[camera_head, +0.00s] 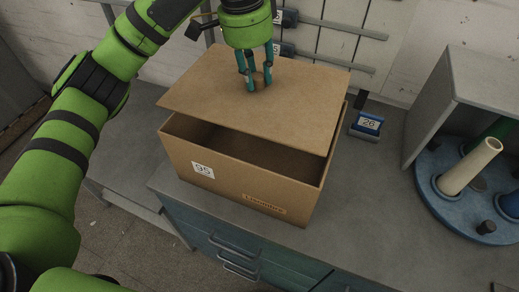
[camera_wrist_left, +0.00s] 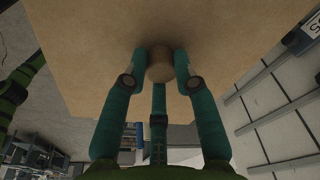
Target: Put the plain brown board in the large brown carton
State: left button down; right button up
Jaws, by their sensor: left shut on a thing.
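The plain brown board (camera_head: 215,88) is held above the large brown carton (camera_head: 240,180) and covers the rear part of its opening. The front of the carton's opening shows below the board's front edge. My left gripper (camera_head: 257,84) is shut on a small round knob on the board's top. In the left wrist view, the fingers (camera_wrist_left: 160,62) close around this brown knob, with the board (camera_wrist_left: 90,45) spread out behind it. The carton carries a white label reading 95 and stands upright on the grey worktop. My right gripper is not in view.
A small blue box labelled 26 (camera_head: 368,126) stands right of the carton. Farther right is a round blue holder (camera_head: 440,205) with a cream cone (camera_head: 470,168), beside a grey panel (camera_head: 432,105). The worktop (camera_head: 375,215) between is clear. Wall rails run behind.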

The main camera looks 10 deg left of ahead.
aim_at(256, 103)
pick_arm(q)
jog(key=f, duration=0.7)
jog(key=shift+s+f, duration=0.15)
jog(key=shift+s, duration=0.2)
jog(key=f+p, duration=0.1)
jog(key=f, duration=0.6)
jog(key=f+p, duration=0.1)
jog(key=f, duration=0.5)
jog(key=shift+w+f, duration=0.2)
jog(key=shift+f, duration=0.2)
jog(key=shift+f+p, duration=0.6)
jog(key=shift+f, duration=1.95)
jog(key=c, duration=1)
grip_release()
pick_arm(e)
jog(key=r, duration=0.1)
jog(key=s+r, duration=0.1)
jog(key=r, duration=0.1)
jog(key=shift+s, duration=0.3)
pick_arm(q)
jog(key=shift+r, duration=0.1)
